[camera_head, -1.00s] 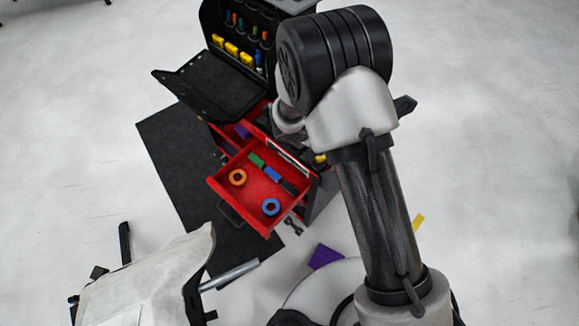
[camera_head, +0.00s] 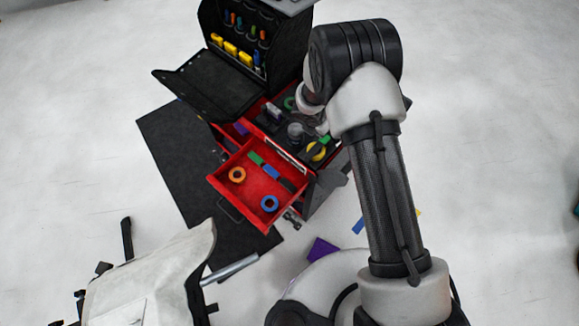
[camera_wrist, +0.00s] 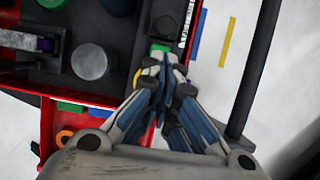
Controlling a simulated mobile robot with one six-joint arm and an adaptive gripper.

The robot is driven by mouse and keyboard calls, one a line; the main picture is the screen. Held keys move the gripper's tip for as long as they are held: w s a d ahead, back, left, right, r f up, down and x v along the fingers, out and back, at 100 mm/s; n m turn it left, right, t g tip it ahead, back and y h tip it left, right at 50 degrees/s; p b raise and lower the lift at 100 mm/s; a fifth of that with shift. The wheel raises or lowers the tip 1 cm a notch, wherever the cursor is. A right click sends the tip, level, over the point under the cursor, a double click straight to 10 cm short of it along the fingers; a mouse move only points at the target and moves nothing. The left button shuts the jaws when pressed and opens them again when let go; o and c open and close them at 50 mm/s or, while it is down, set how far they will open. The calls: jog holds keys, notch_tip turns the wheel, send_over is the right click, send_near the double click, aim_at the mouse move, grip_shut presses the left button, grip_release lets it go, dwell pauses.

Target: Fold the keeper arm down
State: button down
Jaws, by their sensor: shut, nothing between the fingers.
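My gripper (camera_wrist: 163,68) is shut and empty in the wrist view. Its fingertips appear over the right edge of the red cart's top, next to a green item and a partly covered yellow ring. A long dark bar (camera_wrist: 259,68) stands out to the right of the fingers, apart from them; I cannot tell whether it is the keeper arm. No keeper arm can be made out for certain in either view. In the head view my arm covers part of the cart's right side, and the fingers are too small to make out.
The red cart's drawer (camera_head: 225,187) is pulled out and holds an orange ring (camera_head: 237,174) and a blue ring (camera_head: 269,204). A grey round cap (camera_wrist: 90,62) sits on the cart top. A black case (camera_head: 232,75) stands open behind.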

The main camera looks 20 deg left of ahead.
jog(key=shift+r+p, duration=0.6)
jog(key=shift+r, duration=0.2)
jog(key=v, duration=1.2)
jog(key=shift+d, duration=0.1)
